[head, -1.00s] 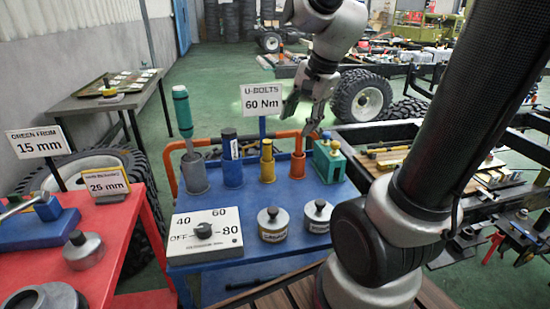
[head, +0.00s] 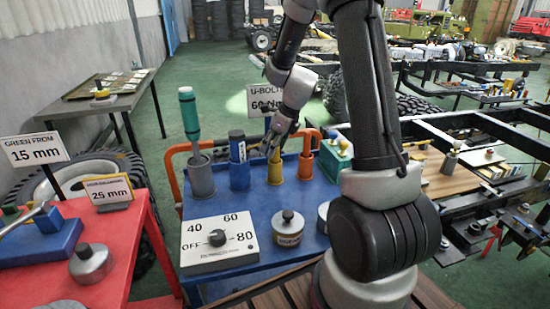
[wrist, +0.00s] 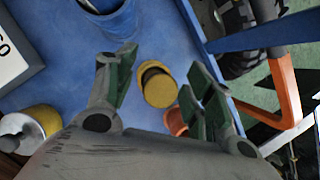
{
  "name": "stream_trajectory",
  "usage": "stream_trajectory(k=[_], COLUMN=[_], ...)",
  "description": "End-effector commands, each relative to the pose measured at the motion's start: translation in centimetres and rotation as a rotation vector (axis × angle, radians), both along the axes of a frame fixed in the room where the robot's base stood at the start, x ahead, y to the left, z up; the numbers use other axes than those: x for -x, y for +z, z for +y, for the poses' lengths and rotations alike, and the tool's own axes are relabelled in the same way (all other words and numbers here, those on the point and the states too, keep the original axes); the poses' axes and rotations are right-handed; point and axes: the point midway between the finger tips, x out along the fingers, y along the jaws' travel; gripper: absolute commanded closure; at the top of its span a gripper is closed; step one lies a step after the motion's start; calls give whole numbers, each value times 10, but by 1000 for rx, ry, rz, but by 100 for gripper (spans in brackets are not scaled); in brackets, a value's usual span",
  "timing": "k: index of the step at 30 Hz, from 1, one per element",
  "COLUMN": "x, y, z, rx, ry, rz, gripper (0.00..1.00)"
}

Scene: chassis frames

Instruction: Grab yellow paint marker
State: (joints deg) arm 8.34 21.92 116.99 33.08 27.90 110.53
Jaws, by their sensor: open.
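The yellow paint marker (head: 275,155) stands upright in a yellow holder (head: 275,173) on the blue table, partly hidden by my gripper in the head view. In the wrist view, the marker (wrist: 158,88) is seen from above as a yellow round end with a dark band. My gripper (head: 279,147) is above and around the marker's top in the head view. In the wrist view, my gripper (wrist: 160,82) has its green-padded fingers spread, one on each side of the marker, with gaps between. It is open and holds nothing.
A blue holder (head: 239,175) with a dark blue marker stands left of the yellow one. An orange holder (head: 305,166) stands close on the right. A grey holder (head: 200,180) has a teal-handled tool. The dial box (head: 218,245) and a tin (head: 288,228) lie in front.

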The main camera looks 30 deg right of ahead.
Motion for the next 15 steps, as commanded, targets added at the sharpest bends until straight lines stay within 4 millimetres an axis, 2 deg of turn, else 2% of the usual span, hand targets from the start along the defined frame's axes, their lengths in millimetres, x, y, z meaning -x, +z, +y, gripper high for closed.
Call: stream_trajectory(k=[3,6,13,15], x=[-5,-8,-8,-8], y=[-18,-26,-27,-27], z=[2,3,4,4], rx=[-1,0,1,1], ry=[0,2,2,2], rz=[3,2,0,0], gripper=[47,47,47,58])
